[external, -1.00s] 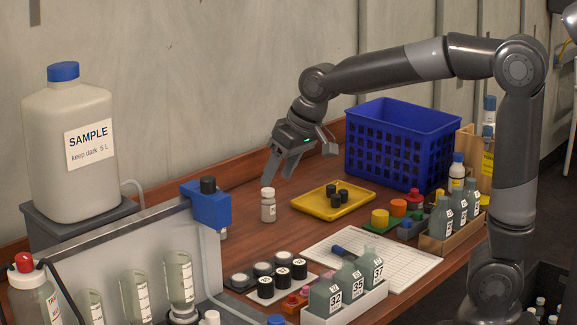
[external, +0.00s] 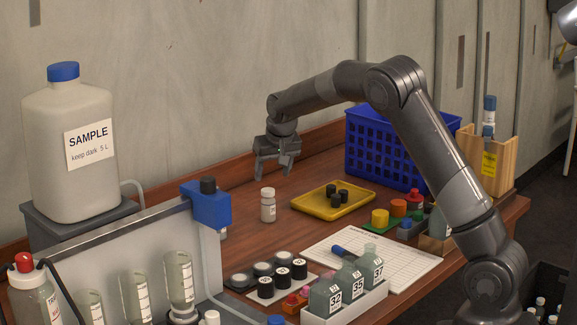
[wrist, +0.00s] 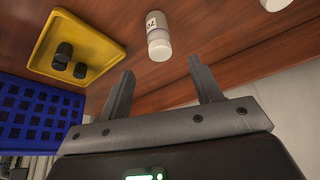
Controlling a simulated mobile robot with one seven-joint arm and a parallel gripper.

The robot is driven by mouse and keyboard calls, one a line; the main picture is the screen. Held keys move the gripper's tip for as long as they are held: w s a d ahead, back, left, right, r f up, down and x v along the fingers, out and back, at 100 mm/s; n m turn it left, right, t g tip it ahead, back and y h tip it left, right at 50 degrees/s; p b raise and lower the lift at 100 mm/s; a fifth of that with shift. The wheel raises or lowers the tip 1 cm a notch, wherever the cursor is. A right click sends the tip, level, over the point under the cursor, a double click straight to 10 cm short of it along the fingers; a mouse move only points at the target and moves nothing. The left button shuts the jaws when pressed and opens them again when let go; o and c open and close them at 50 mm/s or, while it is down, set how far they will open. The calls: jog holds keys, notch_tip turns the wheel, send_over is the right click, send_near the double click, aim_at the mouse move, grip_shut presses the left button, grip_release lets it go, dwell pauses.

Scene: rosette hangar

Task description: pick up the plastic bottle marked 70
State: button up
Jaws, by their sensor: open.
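A small white-capped plastic bottle (external: 268,208) stands upright and alone on the wooden bench, left of the yellow tray. It also shows in the wrist view (wrist: 158,37), beyond the fingertips, with dark characters on its label that look upside down and are too small to read surely. My gripper (external: 272,174) is open and empty. It hangs above and slightly behind the bottle, fingers pointing down. In the wrist view the bottle lines up roughly between the spread fingers (wrist: 161,70), apart from them.
The yellow tray (external: 308,206) with black caps and the blue crate (external: 386,168) are to the right. A blue clamp-like fitting (external: 207,206) and large SAMPLE jug (external: 68,150) are to the left. Black-topped vials (external: 265,288) and numbered bottles (external: 350,280) stand in front.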

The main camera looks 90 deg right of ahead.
aim_at(268, 189)
jog(key=x, duration=0.5)
jog(key=shift+d+x, duration=0.15)
jog(key=shift+x, duration=1.15)
jog(key=shift+d+x, duration=0.15)
jog(key=shift+x, duration=1.15)
jog(key=shift+r, duration=0.1)
jog(key=c, duration=1)
jog(key=shift+r, duration=0.1)
